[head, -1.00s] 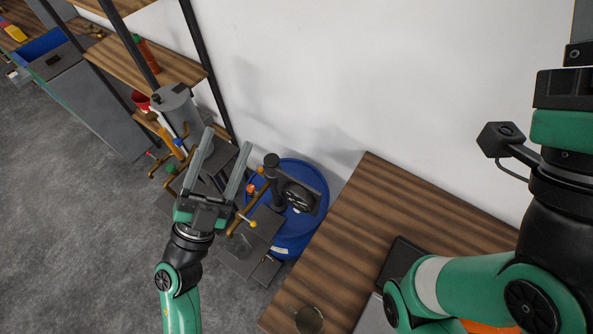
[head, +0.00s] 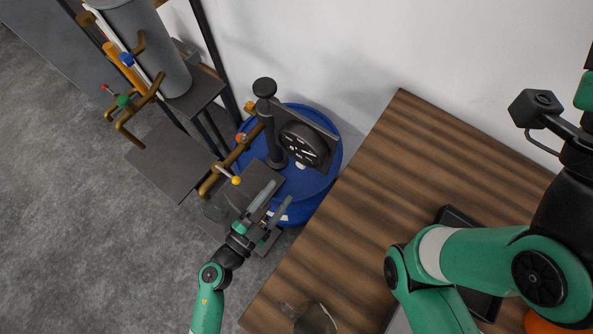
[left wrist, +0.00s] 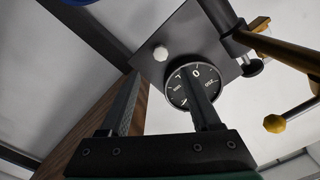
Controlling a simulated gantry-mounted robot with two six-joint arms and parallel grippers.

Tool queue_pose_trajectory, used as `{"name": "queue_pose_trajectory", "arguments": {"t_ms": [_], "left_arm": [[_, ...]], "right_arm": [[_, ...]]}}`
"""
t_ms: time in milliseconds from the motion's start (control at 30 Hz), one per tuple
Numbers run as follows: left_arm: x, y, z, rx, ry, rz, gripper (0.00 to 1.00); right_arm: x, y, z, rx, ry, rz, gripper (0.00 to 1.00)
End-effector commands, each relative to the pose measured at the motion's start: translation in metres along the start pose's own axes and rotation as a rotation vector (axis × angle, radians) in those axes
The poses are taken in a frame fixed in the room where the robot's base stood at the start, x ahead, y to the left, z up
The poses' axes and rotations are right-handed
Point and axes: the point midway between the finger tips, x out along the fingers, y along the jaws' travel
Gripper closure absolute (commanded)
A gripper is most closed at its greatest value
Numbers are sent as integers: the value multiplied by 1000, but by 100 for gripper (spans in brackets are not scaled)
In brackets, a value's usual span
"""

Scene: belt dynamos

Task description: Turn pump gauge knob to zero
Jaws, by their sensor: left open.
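The round black pump gauge (head: 304,146) sits on a dark plate beside a black post (head: 265,95), above a blue drum. It also shows in the left wrist view (left wrist: 184,87), where a finger covers part of its dial and a "0" is readable near the top. A small white knob (left wrist: 160,53) is on the same plate beside the dial. My left gripper (head: 280,195) is open and empty, in front of and below the gauge. Its fingers (left wrist: 172,78) are apart in the left wrist view; I cannot tell whether they touch anything. My right gripper is out of view.
Brown pipes (head: 232,160) with a yellow-ended handle (head: 236,180) stand left of the gauge. A wooden table (head: 370,190) lies to the right, with a blue drum (head: 322,187) beside it. A grey cylinder (head: 150,50) with pipes stands upper left. Grey floor is open at lower left.

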Motion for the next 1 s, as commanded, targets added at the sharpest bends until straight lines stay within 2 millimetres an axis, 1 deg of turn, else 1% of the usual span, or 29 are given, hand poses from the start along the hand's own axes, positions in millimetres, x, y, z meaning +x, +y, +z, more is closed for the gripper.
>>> {"name": "queue_pose_trajectory", "arguments": {"t_ms": [33,200,333,400,500,733,767,900,967,1000], "left_arm": [[12,2,2,1,6,1,36],[51,3,2,2,5,1,36],[74,2,2,1,4,0,36],[81,1,2,0,2,-1,36],[87,0,0,-1,1,-1,36],[88,0,0,-1,1,-1,36],[88,0,0,-1,1,-1,40],[87,0,0,-1,1,-1,65],[87,0,0,-1,1,-1,76],[87,0,0,-1,1,-1,83]], "right_arm": [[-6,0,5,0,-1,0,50],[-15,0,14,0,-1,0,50],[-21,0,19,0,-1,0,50],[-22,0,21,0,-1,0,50],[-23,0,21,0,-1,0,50],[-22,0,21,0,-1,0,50],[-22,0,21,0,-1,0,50],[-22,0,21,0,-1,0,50],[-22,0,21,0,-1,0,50],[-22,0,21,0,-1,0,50]]}}
